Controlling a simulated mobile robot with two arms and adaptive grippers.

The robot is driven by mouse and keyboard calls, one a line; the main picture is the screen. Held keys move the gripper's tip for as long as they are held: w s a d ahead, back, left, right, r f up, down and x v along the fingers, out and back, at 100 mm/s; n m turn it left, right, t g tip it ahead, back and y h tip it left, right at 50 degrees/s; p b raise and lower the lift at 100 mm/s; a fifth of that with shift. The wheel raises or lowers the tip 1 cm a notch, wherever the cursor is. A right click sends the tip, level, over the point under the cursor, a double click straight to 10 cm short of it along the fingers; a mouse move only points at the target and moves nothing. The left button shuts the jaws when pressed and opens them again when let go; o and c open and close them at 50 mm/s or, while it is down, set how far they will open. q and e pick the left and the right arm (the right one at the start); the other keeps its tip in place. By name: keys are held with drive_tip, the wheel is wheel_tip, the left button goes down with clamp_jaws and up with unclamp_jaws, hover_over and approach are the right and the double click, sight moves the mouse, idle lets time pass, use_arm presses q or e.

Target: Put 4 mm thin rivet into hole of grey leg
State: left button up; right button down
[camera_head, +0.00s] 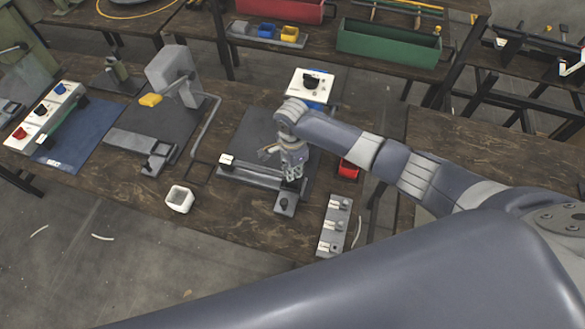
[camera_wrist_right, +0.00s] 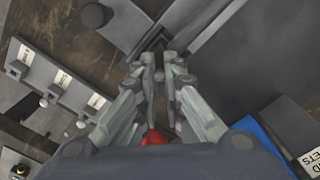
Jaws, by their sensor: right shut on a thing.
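My right gripper (camera_head: 293,175) is low over the right end of the grey leg (camera_head: 250,174), which lies across the dark mat. In the right wrist view the fingertips (camera_wrist_right: 165,68) are close together, just short of the end of the grey leg (camera_wrist_right: 193,28). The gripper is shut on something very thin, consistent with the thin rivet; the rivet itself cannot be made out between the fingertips. The leg's hole is not clearly visible, so I cannot tell whether the rivet touches it. My left gripper is not in view.
A grey rack (camera_head: 335,226) with white labels and several rivets stands to the right of the leg. A small red bin (camera_head: 348,169) is right of the gripper. A press (camera_head: 172,75) stands to the left.

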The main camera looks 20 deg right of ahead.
drive_tip(key=shift+f, duration=0.5)
drive_tip(key=c, duration=1.6)
unclamp_jaws()
drive_tip(key=shift+s, duration=0.15)
drive_tip(key=shift+c, duration=0.2)
